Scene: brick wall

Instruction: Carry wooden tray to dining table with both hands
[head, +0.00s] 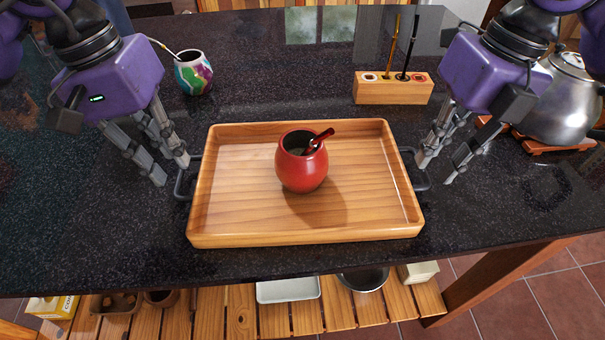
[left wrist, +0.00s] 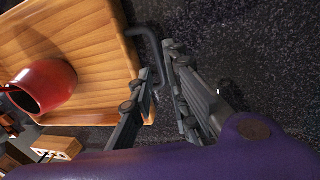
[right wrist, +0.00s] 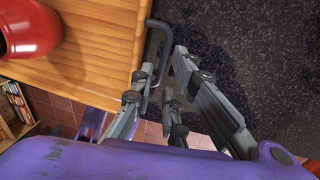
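The wooden tray (head: 240,220) lies flat on the dark speckled counter, with a dark handle at each short end. A red cup (head: 301,170) with a dark red straw stands upright on it. My left gripper (head: 172,173) is open at the left handle (head: 184,182); in the left wrist view the handle (left wrist: 154,42) reaches between the spread fingers (left wrist: 160,62). My right gripper (head: 434,173) is open at the right handle (head: 424,182); in the right wrist view that handle (right wrist: 165,35) also reaches between the fingers (right wrist: 163,62). Neither gripper is visibly closed on its handle.
A multicoloured cup (head: 193,75) stands behind my left gripper. A wooden holder (head: 392,90) with upright sticks is behind the tray. A metal kettle (head: 562,105) on a wooden trivet (head: 548,147) is near my right arm. A slatted shelf (head: 240,310) holds items below the counter.

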